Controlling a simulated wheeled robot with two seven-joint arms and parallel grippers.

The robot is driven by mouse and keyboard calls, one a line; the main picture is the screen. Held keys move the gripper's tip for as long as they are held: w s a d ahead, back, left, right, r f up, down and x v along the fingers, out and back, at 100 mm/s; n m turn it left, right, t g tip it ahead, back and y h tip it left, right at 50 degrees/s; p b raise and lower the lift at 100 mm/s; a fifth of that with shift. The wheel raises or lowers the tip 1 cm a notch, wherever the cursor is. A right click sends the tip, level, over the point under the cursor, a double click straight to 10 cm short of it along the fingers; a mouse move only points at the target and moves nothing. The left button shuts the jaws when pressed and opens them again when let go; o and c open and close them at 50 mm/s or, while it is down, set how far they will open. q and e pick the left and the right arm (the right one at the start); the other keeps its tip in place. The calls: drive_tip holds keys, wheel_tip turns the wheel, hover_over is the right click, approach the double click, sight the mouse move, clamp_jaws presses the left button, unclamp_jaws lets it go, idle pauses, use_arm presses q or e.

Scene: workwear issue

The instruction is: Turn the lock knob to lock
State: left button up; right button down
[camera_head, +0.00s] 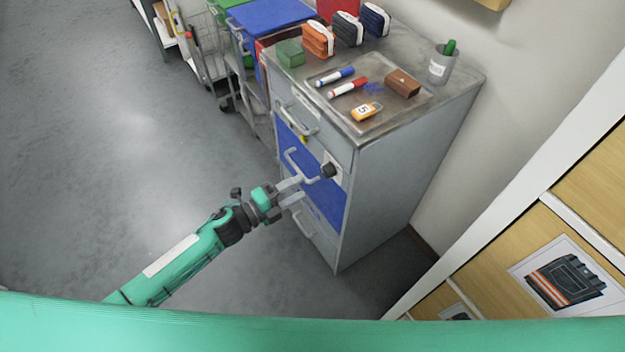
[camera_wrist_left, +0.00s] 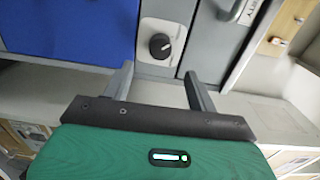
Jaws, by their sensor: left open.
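My left gripper (camera_head: 296,188) is open and empty. Its two fingers (camera_wrist_left: 158,82) point at the cabinet front, either side of the knob's line in the wrist view and apart from the knob. My right gripper is not seen.
Drawer handles (camera_head: 298,122) stick out from the cabinet front. Bins and a wire cart (camera_head: 205,55) stand behind. The floor at left is clear.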

use_arm(q)
drive_tip(key=v, duration=0.5)
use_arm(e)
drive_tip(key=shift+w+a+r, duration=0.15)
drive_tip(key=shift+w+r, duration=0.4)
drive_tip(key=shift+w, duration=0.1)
